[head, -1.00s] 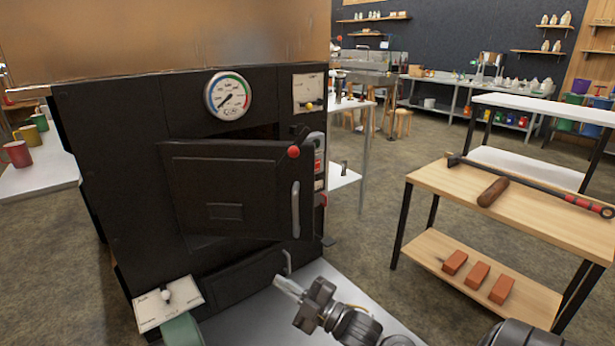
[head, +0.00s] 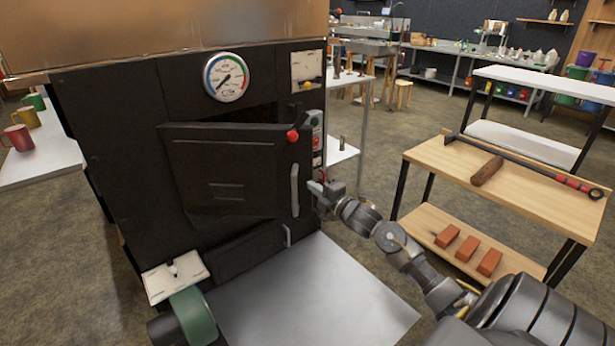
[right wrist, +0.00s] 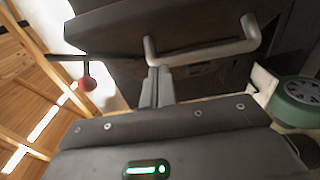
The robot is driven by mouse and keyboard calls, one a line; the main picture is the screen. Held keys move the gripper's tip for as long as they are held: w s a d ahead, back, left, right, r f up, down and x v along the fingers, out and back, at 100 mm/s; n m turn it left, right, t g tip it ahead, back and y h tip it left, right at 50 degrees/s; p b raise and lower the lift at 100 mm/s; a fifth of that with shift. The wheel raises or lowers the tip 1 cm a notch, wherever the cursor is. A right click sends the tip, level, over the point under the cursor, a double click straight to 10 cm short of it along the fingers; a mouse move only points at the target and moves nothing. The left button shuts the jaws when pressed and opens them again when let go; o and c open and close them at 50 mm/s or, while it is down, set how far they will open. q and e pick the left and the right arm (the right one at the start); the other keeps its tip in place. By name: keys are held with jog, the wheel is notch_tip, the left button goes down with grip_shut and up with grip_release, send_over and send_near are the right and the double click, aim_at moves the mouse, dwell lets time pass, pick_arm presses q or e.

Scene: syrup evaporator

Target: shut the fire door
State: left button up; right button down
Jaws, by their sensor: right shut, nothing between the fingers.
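The black fire door (head: 235,172) stands ajar on the front of the dark evaporator firebox (head: 115,140). A dark gap shows above its top edge. Its grey bar handle (head: 295,190) is near the right edge and also shows in the right wrist view (right wrist: 205,52). My right gripper (head: 316,187) is shut and empty, just right of the handle. In the right wrist view its closed fingers (right wrist: 157,84) point at the handle's near end; I cannot tell whether they touch. My left gripper is out of view.
A red ball knob (head: 292,135) sits at the door's upper right corner. A dial gauge (head: 226,77) is above. A green round part (head: 193,316) and a small switch plate (head: 175,277) stand low at left. A wooden bench (head: 530,185) with tools is at right.

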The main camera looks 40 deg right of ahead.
aim_at(307, 176)
jog(key=w, duration=0.2)
jog(key=w+d, duration=0.1)
jog(key=w, duration=0.1)
jog(key=w+d, duration=0.1)
jog(key=w, duration=0.1)
jog(key=shift+w, duration=0.1)
jog(key=shift+w+d, duration=0.2)
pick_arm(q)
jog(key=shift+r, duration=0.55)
pick_arm(e)
jog(key=shift+w+d, duration=0.1)
